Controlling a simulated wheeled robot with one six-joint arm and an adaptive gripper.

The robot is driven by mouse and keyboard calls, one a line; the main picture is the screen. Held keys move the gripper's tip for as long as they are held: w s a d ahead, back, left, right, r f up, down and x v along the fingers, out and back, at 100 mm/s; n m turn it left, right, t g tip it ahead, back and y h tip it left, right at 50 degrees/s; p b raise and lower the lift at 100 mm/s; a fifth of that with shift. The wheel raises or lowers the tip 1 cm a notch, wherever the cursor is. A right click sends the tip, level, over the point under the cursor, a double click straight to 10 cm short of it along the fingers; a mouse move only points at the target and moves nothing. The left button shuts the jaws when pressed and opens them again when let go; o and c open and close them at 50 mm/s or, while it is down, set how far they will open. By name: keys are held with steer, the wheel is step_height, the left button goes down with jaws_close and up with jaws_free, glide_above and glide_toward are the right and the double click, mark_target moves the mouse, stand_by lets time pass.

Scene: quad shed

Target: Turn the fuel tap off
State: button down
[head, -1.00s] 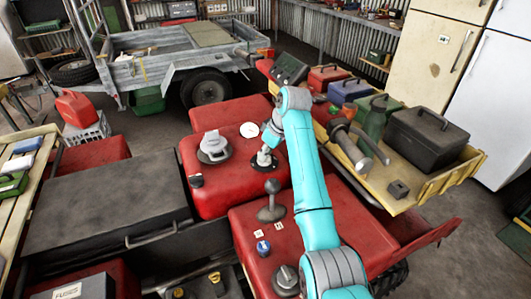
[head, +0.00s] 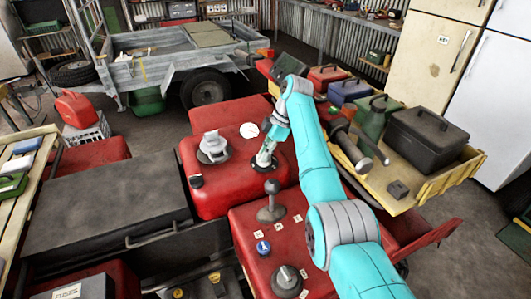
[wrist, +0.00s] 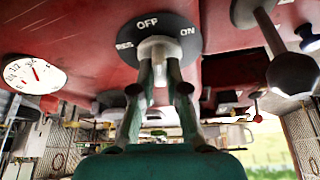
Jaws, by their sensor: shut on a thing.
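The fuel tap (wrist: 158,46) is a pale grey handle on a round dark plate (wrist: 174,22) marked RES, OFF and ON, set in the red bodywork. In the wrist view OFF is at the top, RES to the left and ON to the right. My gripper (wrist: 160,66) is shut on the tap handle, one finger on each side. In the head view my gripper (head: 265,158) reaches down to the tap on the red tank (head: 225,195) and hides most of it. I cannot tell which mark the handle points to.
A grey cap (head: 213,147) and a white gauge (head: 249,130) are close by on the tank. A gear lever with a round knob (head: 271,187) stands nearer. A blue knob (head: 263,247) and a dark rotary knob (head: 286,280) are nearer still. A loaded wooden tray (head: 425,190) is at right.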

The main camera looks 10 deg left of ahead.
steer(key=shift+r+n+g+h, duration=0.1)
steer(key=shift+n+g+h, duration=0.2)
steer(key=shift+n, duration=1.1)
steer(key=c, duration=1.2)
jaws_free()
steer(key=shift+m, duration=0.4)
